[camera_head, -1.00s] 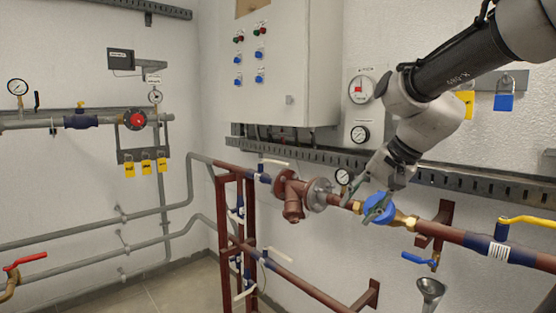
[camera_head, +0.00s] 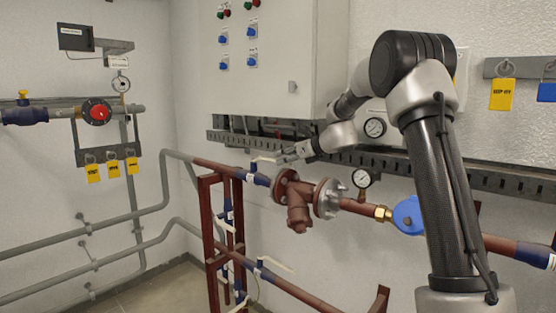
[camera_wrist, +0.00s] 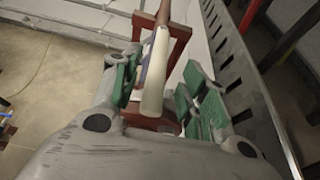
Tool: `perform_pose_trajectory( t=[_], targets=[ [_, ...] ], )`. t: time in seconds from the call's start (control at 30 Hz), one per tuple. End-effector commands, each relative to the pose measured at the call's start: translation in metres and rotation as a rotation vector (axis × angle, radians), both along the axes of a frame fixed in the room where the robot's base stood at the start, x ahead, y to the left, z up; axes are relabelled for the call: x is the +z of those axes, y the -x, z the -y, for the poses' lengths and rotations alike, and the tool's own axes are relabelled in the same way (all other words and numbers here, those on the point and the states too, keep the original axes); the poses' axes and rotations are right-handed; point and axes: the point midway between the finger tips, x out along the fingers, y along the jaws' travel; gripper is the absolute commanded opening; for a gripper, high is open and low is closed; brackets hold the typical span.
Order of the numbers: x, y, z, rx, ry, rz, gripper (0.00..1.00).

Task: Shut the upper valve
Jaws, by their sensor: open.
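The upper valve (camera_head: 258,179) is a blue-wrapped valve on the upper brown pipe, with a white lever (camera_head: 262,159) above it. My gripper (camera_head: 284,158) is at the right end of this lever in the head view. In the wrist view my gripper (camera_wrist: 165,92) is open, with green-padded fingers on both sides of the white lever (camera_wrist: 154,75). The lever's near end lies between the fingers, and I cannot tell whether either finger touches it. The valve body is mostly hidden behind the lever in the wrist view.
A lower valve with a white lever (camera_head: 276,263) sits on the lower pipe. A flanged brown strainer (camera_head: 298,200) is right of the upper valve. A perforated metal rail (camera_head: 400,165) runs along the wall close to my gripper. The control cabinet (camera_head: 270,70) hangs above.

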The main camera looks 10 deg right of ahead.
Motion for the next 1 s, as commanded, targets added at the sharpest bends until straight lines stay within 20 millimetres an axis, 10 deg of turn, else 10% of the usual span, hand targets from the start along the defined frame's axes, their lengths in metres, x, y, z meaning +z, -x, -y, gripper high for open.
perform_pose_trajectory(
  t=[0.57,0.83,1.0],
  targets=[
    [-0.016,-0.029,-0.022,0.002,0.002,0.0,0.44],
    [-0.015,-0.029,-0.022,0.002,0.003,0.001,0.0],
    [-0.015,-0.029,-0.022,0.002,0.003,0.001,0.0]
  ],
)
